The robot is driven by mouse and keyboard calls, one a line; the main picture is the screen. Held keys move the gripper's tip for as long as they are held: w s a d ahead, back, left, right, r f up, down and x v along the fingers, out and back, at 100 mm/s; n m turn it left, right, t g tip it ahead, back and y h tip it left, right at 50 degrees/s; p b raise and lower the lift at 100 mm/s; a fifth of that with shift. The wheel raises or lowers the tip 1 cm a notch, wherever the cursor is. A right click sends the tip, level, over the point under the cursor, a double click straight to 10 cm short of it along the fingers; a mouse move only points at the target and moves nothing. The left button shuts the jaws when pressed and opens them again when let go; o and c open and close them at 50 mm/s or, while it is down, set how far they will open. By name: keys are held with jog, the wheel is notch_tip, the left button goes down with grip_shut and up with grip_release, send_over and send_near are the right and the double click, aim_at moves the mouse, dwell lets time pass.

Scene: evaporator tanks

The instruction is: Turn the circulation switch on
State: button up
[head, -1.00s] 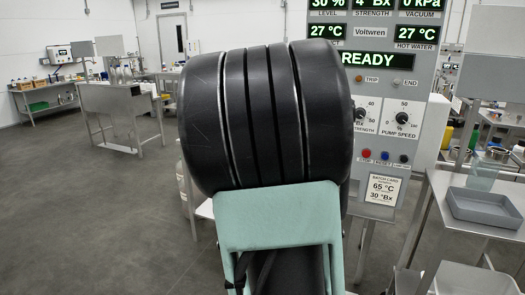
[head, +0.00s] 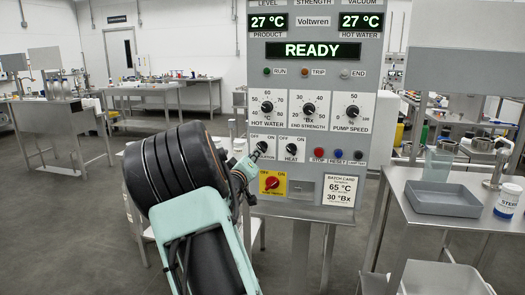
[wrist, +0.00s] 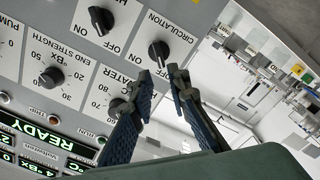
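The circulation switch is a black rotary knob (wrist: 158,53) on a white plate marked CIRCULATION, ON and OFF in the wrist view, where the panel appears turned over. In the head view it sits on the panel's left side, partly hidden by my gripper (head: 250,163). In the wrist view my gripper (wrist: 158,76) is open, its two dark fingers apart. The fingertips are close to the knob, one toward each side of its lower end. I cannot tell whether they touch it. The knob's setting is not clear to me.
The heat switch (head: 292,149) is just right of the circulation switch. The red-and-yellow main switch (head: 271,183) is below. Stop, reset and lamp buttons are further right. A bench with a grey tray (head: 442,197) stands at right. The display (head: 313,50) reads READY.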

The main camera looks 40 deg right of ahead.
aim_at(260, 148)
jog(key=x, duration=0.9)
grip_shut()
